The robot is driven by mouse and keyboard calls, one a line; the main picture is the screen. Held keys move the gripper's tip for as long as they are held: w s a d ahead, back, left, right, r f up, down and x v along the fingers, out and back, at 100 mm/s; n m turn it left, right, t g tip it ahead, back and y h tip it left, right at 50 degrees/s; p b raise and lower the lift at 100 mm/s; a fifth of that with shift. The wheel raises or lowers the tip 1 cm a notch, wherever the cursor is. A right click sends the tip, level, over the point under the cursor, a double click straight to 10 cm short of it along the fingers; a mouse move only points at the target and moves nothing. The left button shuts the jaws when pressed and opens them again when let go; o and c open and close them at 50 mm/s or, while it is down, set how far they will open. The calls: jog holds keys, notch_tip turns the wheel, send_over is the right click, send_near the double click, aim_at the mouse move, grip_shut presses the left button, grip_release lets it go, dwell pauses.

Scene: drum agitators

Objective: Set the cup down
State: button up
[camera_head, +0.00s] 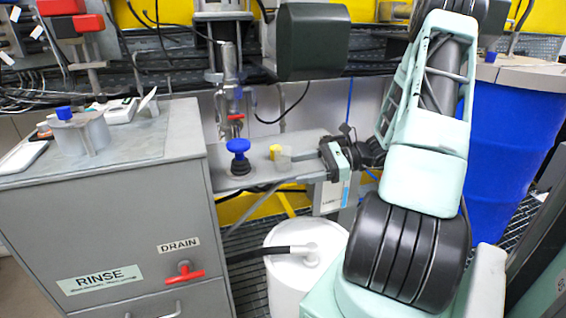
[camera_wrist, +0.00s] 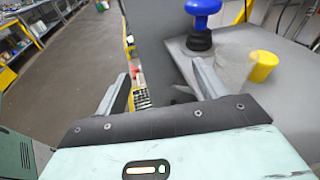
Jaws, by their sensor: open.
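A clear, see-through cup (camera_head: 284,160) stands upright on a small grey shelf (camera_head: 262,180) under the steel fittings. It also shows in the wrist view (camera_wrist: 236,66), just right of my right finger, whose edge comes close to it or overlaps it. My gripper (camera_head: 308,156) is open at the right of the cup, at about shelf height. In the wrist view the space between the fingers (camera_wrist: 160,82) is empty. I cannot tell whether a finger touches the cup.
A yellow piece (camera_head: 275,150) stands right behind the cup, and a blue knob on a black base (camera_head: 238,148) stands to its left. The grey rinse cabinet (camera_head: 110,215) is at the left. A white drum (camera_head: 303,270) is below, and a blue barrel (camera_head: 512,140) at the right.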

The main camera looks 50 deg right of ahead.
jog(key=s+d+f+m+t+h, duration=0.2)
jog(key=s+d+m+t+h, duration=0.3)
jog(key=d, duration=0.5)
send_near(283, 152)
jog(key=shift+m, duration=0.4)
jog(key=w+a, duration=0.1)
jog(key=a, duration=0.1)
jog(key=w+a+p, duration=0.1)
jog(key=a, duration=0.1)
jog(key=shift+w+r, duration=0.1)
jog(key=shift+w, duration=0.25)
jog(key=shift+d+r+p+x, duration=0.1)
jog(key=shift+r+p+x, duration=0.1)
jog(key=shift+x, duration=1.15)
jog(key=shift+d+r+p+x, duration=0.1)
jog(key=shift+d+p+x, duration=0.05)
jog(key=shift+x, duration=1.25)
jog(key=shift+w, duration=0.1)
jog(key=shift+c, duration=0.3)
jog(key=c, duration=1.1)
jog(key=shift+o, duration=0.2)
